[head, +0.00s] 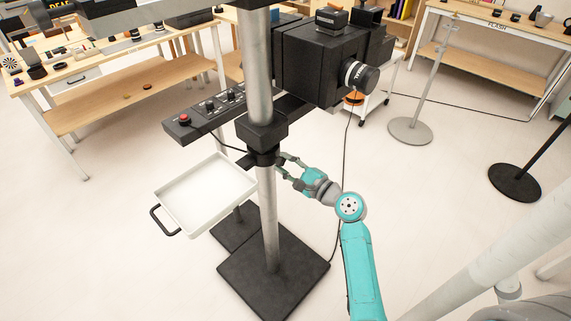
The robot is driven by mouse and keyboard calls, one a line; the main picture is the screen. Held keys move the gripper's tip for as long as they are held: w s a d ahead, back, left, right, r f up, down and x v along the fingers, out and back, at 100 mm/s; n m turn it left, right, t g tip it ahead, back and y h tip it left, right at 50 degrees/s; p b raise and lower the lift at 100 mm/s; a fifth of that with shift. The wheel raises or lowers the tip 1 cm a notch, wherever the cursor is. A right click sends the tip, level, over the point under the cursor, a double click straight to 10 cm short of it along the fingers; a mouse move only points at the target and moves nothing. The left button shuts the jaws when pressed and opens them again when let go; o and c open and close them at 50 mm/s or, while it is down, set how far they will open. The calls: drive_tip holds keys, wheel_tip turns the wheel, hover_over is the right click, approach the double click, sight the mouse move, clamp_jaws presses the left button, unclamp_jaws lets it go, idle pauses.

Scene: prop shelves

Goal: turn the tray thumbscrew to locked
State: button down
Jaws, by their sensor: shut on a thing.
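The white tray (205,196) with a black handle (163,221) sticks out to the left of a grey metal column (268,215). A black clamp collar (262,134) sits around the column at the tray's height. My gripper (281,166) reaches in from the right, at the right side of the column just below the collar. Its fingers are closed in on something there, at the place of the tray thumbscrew. The thumbscrew itself is too small and too covered by the fingers and column to make out. Its turn position cannot be seen.
A black camera box (315,60) with a lens hangs above my arm. A control panel with a red button (184,119) stands behind the tray. The column has a black base plate (273,275). Tables stand at the back; a grey stand (410,131) and open floor lie right.

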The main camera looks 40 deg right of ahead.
drive_tip(key=c, duration=0.8)
unclamp_jaws()
drive_tip(key=s, duration=1.2)
drive_tip(key=shift+d, duration=0.25)
